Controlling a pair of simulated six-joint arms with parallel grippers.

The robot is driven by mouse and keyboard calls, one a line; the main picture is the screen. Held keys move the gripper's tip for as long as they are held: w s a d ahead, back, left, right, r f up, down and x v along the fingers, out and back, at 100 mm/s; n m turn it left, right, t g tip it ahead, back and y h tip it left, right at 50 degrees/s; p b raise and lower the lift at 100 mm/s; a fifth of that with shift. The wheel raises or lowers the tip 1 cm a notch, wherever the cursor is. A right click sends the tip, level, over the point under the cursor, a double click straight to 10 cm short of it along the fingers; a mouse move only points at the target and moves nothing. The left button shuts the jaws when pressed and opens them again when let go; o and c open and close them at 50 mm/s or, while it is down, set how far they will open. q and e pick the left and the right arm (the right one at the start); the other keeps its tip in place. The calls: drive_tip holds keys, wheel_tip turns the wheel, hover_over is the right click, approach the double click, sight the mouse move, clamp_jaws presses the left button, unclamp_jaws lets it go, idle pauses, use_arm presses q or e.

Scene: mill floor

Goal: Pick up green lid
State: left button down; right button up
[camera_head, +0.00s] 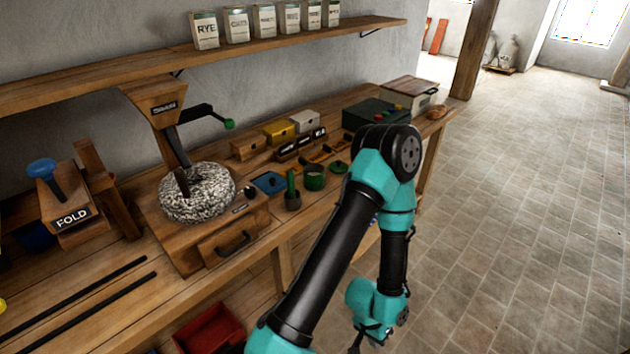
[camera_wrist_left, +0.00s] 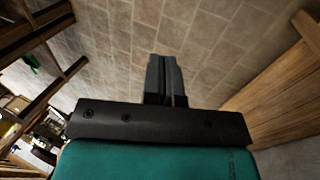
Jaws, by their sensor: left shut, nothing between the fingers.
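The small round green lid (camera_head: 338,167) lies flat on the workbench, just right of an open green jar (camera_head: 314,178). A smaller dark green cup with a green handle-like piece (camera_head: 292,192) stands to the left of the jar. My left gripper (camera_head: 357,343) hangs low at the bottom edge of the head view, in front of the bench and well away from the lid. In the left wrist view its fingers (camera_wrist_left: 166,78) are together and empty, with floor tiles behind them. The lid cannot be made out there. My right gripper is not in view.
A stone mill (camera_head: 197,192) with a wooden hopper stands left of the jar. A blue square piece (camera_head: 269,183), small drawer boxes (camera_head: 278,132) and a dark green box (camera_head: 375,115) crowd the bench. A shelf (camera_head: 250,50) with labelled tins runs above. The tiled floor (camera_head: 540,200) at right is clear.

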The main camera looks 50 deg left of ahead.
use_arm(q)
drive_tip(key=c, duration=1.8)
unclamp_jaws()
drive_tip(key=o, duration=1.8)
drive_tip(key=shift+w, duration=0.15)
drive_tip(key=w+a+r+t, duration=0.1)
drive_tip(key=w+a, duration=0.3)
drive_tip(key=w, duration=0.3)
drive_tip(key=w+a+r, duration=0.1)
drive_tip(key=w+a, duration=0.3)
drive_tip(key=w, duration=0.3)
drive_tip(key=w+a+r+n+t+y, duration=0.1)
drive_tip(key=w+a+r, duration=0.45)
drive_tip(key=a, duration=0.25)
drive_tip(key=w+a+r+n+y, duration=0.1)
drive_tip(key=w+a+r, duration=0.3)
drive_tip(key=w+a, duration=0.3)
drive_tip(key=s+a+r+n+y, duration=0.1)
drive_tip(key=a+r+n+y, duration=0.1)
drive_tip(key=a+r, duration=2.2)
drive_tip(key=a+y, duration=0.1)
drive_tip(key=a, duration=0.1)
drive_tip(key=shift+s+a+r+y, duration=0.25)
drive_tip(key=shift+a+y, duration=0.05)
drive_tip(key=shift+a, duration=0.1)
